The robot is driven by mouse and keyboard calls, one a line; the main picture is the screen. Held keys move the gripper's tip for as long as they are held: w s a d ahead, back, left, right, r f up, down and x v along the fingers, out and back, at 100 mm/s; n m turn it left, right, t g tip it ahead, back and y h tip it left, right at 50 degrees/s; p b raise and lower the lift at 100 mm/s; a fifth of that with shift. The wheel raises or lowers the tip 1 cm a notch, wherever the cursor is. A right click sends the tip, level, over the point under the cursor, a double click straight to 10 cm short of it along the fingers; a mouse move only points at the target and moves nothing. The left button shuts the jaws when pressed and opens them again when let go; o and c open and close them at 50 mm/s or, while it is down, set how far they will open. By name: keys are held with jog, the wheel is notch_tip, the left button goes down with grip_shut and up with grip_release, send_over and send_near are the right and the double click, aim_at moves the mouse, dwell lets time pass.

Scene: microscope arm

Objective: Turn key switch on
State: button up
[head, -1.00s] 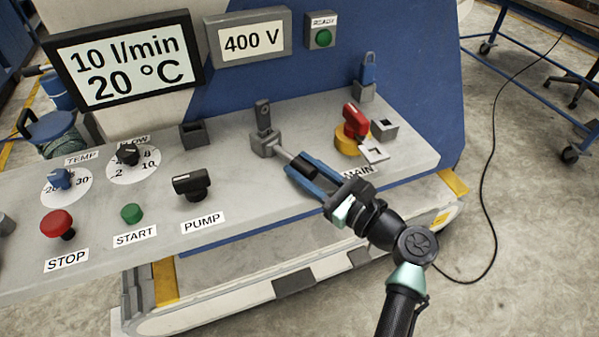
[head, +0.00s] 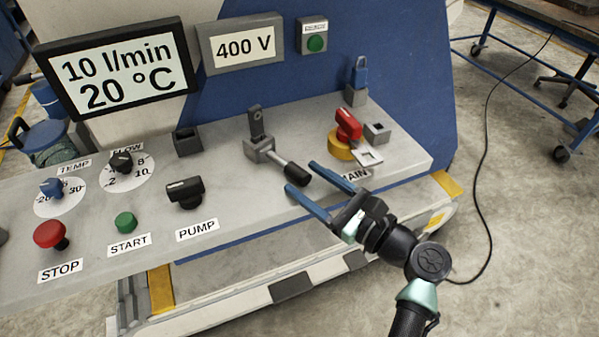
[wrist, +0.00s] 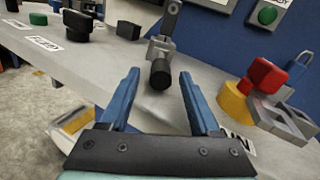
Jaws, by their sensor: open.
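No part in view is labelled as a key switch, so I cannot tell which control it is. A grey fitting (head: 257,148) on the panel has an upright tab and a rod ending in a black grip (head: 296,173), which points toward me. The grip also shows in the wrist view (wrist: 160,76). My gripper (head: 300,179) is open and empty, its blue fingertips on either side of the grip's end. A red rotary handle (head: 348,125) on a yellow base stands right of it, by the MAIN label. A black PUMP knob (head: 185,191) is to the left.
A grey open bracket (head: 368,156) and a small grey box (head: 377,133) sit beside the red handle. A red STOP button (head: 50,234) and a green START button (head: 126,222) are at left. Displays rise behind the panel.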

jog(key=v, duration=1)
